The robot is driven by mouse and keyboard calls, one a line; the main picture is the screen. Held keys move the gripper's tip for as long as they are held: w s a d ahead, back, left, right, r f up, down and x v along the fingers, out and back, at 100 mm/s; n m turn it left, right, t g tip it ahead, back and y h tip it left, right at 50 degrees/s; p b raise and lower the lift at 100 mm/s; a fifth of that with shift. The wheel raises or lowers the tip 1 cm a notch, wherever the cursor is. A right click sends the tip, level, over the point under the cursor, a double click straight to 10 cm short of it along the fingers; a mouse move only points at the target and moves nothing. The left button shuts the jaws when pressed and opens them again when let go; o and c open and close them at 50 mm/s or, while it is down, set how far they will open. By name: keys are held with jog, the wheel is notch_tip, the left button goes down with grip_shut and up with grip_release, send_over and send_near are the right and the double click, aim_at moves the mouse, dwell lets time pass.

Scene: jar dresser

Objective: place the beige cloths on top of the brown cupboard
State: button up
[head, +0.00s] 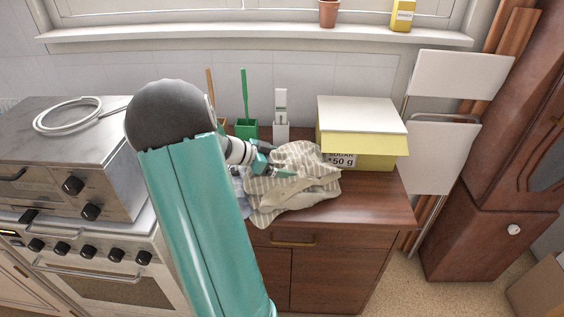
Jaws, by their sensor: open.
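Beige striped cloths (310,182) lie crumpled in a heap on the brown wooden cupboard (380,208), near its front edge and in front of a yellow box. I cannot tell how many cloths are in the heap. My gripper (282,172) is over the left part of the heap, with its teal fingers open. I cannot tell whether the fingers touch the cloth. A grey-blue patch beside the heap is mostly hidden by my arm.
A yellow box with a white lid (362,130), a green holder (246,128) and a white upright item (282,115) stand behind. A stove (105,265) is left. A folding chair (440,155) and tall brown cabinet (500,200) are right.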

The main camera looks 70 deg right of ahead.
jog(key=v, duration=1.2)
jog(key=w+a+r+n+t+y, duration=0.1)
jog(key=w+a+r+n+t, duration=0.15)
jog(key=a+n, duration=0.45)
jog(key=w+a+r+n+t+y, duration=0.1)
jog(key=w+a+n+t, duration=0.25)
jog(key=a, duration=0.65)
jog(key=w+a+r+n+t+y, duration=0.1)
jog(key=w+a+r+n+t, duration=0.25)
jog(key=a, duration=0.55)
jog(key=s+a+n+t+y, duration=0.1)
jog(key=a+n+t+y, duration=0.1)
jog(key=a+n, duration=0.5)
jog(key=s+a+r+n+t+y, duration=0.1)
jog(key=a+n+t, duration=0.3)
jog(key=a+n, duration=0.4)
jog(key=s+a+y, duration=0.1)
jog(key=a, duration=0.5)
jog(key=shift+s+a+r, duration=0.2)
jog(key=shift+a, duration=0.05)
